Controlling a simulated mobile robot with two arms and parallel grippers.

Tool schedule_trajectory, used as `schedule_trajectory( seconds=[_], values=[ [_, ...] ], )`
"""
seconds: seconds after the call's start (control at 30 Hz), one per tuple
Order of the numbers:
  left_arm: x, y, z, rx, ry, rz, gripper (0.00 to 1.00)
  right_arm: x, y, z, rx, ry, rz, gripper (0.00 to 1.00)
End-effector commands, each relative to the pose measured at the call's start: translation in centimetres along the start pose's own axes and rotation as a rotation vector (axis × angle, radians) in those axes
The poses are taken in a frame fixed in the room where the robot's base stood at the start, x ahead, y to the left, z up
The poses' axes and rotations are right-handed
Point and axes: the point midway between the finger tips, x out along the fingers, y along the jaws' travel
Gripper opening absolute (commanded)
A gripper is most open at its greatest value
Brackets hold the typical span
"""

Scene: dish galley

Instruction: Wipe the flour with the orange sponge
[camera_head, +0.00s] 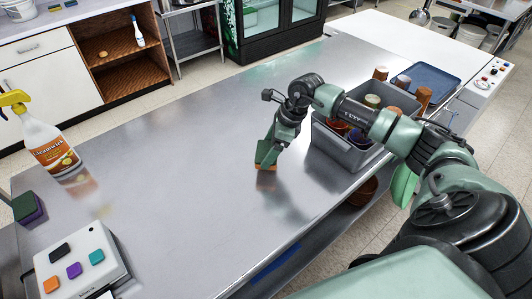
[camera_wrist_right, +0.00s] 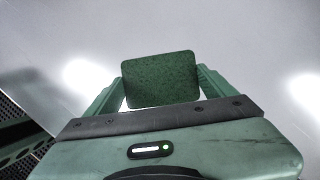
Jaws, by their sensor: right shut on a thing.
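My right gripper (camera_head: 267,152) is shut on the orange sponge (camera_head: 265,167), over the middle of the steel table (camera_head: 190,150). The sponge's green scouring face (camera_wrist_right: 160,80) fills the gap between the fingers in the right wrist view (camera_wrist_right: 160,88). In the head view its orange side faces down, at or just above the table; I cannot tell whether it touches. I cannot make out any flour on the table, only pale glare and reflections. My left gripper is not in view.
A grey bin (camera_head: 327,142) with several cups stands right of the gripper, beside my forearm. A blue tray (camera_head: 435,82) lies beyond it. At left are a spray bottle (camera_head: 45,143), a purple-green sponge (camera_head: 28,208) and a box with coloured squares (camera_head: 105,276). The table's middle left is clear.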

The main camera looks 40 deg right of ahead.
Motion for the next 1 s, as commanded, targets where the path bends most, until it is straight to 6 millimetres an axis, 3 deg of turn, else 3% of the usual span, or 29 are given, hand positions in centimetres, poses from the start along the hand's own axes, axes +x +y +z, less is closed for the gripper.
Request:
schedule_trajectory(
  seconds=[0.4,1.0],
  values=[
    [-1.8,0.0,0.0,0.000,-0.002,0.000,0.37,-3.9,-0.7,0.6,0.007,0.000,-0.004,0.53],
    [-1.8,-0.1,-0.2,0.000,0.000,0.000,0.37,-4.1,-0.8,0.7,0.007,-0.001,-0.002,0.53]
  ],
)
